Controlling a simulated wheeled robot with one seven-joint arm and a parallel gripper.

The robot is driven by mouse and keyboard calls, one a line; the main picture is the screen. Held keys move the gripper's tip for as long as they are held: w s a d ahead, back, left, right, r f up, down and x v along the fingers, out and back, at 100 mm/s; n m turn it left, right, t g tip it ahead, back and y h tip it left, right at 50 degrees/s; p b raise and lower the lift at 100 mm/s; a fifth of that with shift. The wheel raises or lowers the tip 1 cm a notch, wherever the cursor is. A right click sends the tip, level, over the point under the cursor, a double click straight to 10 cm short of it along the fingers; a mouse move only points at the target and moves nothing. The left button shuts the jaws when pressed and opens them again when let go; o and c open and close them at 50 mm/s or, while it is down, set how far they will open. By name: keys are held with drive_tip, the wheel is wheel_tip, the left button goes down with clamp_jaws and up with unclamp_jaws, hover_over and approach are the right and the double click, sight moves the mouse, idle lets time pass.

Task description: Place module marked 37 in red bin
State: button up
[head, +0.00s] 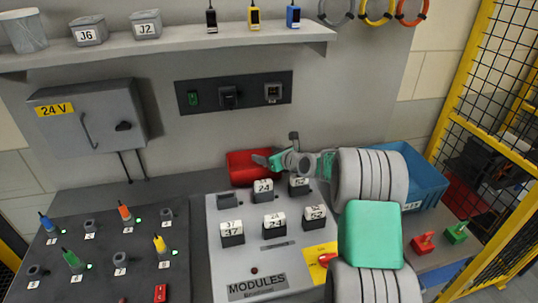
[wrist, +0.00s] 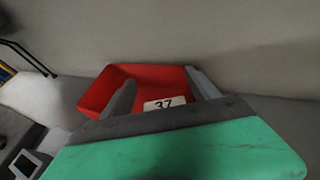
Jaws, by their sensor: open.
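The red bin (head: 240,170) stands at the back of the bench against the wall. It also shows in the wrist view (wrist: 97,94). My gripper (head: 265,161) is at the bin, with its fingers over the opening. In the wrist view the fingers (wrist: 162,92) are apart. A module with a white label marked 37 (wrist: 164,104) shows between them, low in the view; its body is mostly hidden by my gripper. I cannot tell whether it rests on the bin floor. Another module marked 37 (head: 232,234) sits on the grey modules board.
The modules board (head: 215,270) holds several modules marked 24 and 52, and an empty-looking socket (head: 228,200) at its back left. A blue bin (head: 425,177) stands right of the red one, partly behind my arm. A panel with coloured plugs (head: 105,245) lies left.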

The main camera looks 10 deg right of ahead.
drive_tip(key=shift+r, duration=0.4)
drive_tip(key=b+v, duration=0.1)
drive_tip(key=v, duration=1.1)
drive_tip(key=shift+r, duration=0.25)
